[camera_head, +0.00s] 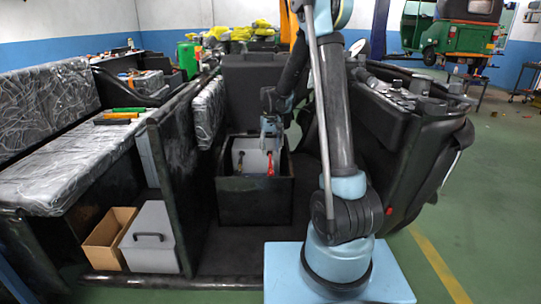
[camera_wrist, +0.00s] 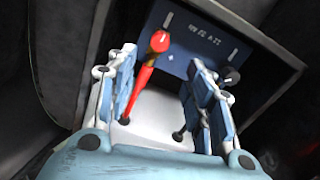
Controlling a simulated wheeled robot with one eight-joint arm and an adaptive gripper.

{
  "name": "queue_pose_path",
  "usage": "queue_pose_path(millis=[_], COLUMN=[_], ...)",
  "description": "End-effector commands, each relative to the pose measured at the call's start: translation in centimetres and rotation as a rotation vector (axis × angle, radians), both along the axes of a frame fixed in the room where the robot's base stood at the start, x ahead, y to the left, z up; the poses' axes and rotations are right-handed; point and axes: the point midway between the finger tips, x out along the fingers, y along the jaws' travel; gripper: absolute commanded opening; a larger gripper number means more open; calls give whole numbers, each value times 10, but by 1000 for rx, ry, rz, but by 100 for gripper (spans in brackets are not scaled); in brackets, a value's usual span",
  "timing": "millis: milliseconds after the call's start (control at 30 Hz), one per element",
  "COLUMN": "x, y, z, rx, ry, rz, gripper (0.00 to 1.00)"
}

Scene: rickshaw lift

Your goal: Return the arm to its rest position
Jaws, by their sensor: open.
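My gripper (camera_head: 271,126) hangs over an open black box (camera_head: 254,203) in the middle of the vehicle frame. In the wrist view my gripper (camera_wrist: 163,62) is open, its two blue-grey fingers spread apart. A red rod-like part (camera_wrist: 139,83) shows near the left finger; I cannot tell whether they touch. The red part also shows in the head view (camera_head: 270,163). A pale grey block (camera_head: 247,156) sits inside the box, with dark knob-like parts on it in the wrist view. My arm rises to the right of the box and bends over towards it.
A grey padded bench (camera_head: 75,160) with several tools stands at the left. A cardboard box (camera_head: 108,238) and a grey lidded case (camera_head: 150,238) sit below it. A dark upright panel (camera_head: 172,180) stands left of the black box. Green floor (camera_head: 480,220) is clear at the right.

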Motion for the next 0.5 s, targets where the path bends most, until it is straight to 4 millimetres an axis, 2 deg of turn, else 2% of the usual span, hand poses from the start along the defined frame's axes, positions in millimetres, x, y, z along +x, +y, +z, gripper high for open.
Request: queue_pose_path(millis=[367,500], x=[-1,-9], y=[-1,-8], z=[3,13], rx=[0,1], ry=[0,-5], rz=[0,-6], gripper=[48,48])
